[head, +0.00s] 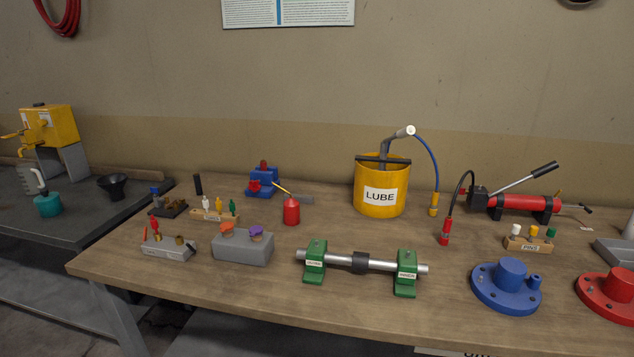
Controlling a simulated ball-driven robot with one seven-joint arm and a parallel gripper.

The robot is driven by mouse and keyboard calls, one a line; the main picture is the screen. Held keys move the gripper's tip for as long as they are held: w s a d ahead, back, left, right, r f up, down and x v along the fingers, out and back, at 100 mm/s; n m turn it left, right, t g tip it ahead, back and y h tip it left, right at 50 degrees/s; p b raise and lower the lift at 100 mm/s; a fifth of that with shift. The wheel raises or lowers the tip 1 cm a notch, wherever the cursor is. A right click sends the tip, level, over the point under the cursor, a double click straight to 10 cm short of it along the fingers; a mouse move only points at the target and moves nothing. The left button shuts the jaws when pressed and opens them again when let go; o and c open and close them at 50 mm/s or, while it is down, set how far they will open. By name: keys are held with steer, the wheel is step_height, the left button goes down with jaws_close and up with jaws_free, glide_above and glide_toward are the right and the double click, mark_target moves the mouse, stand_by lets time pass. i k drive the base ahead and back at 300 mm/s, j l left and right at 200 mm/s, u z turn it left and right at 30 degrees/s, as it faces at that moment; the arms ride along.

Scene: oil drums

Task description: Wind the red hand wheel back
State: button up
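A small red hand wheel (254,186) shows on the left front side of a blue device (265,178) near the back of the wooden bench. The device also has a red part on its top and a grey plate at its right. The wheel is small in this view, so its turn position cannot be told. A red oil can (291,211) with a yellow spout stands just in front and to the right, its spout reaching toward the device. My gripper is not in view.
A yellow LUBE bucket (381,187) with a blue hose stands right of the device. In front are a grey block (243,247), a shaft on green stands (314,261), and a blue flange (506,288). A small wooden rack (215,215) stands front-left. Bare wood lies between them.

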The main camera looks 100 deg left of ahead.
mark_target(255, 185)
steer(key=i+l+u, duration=0.15)
steer(key=i+u, duration=0.3)
steer(key=i+l+u, duration=0.2)
steer(key=u, duration=2.85)
steer(key=l, duration=0.1)
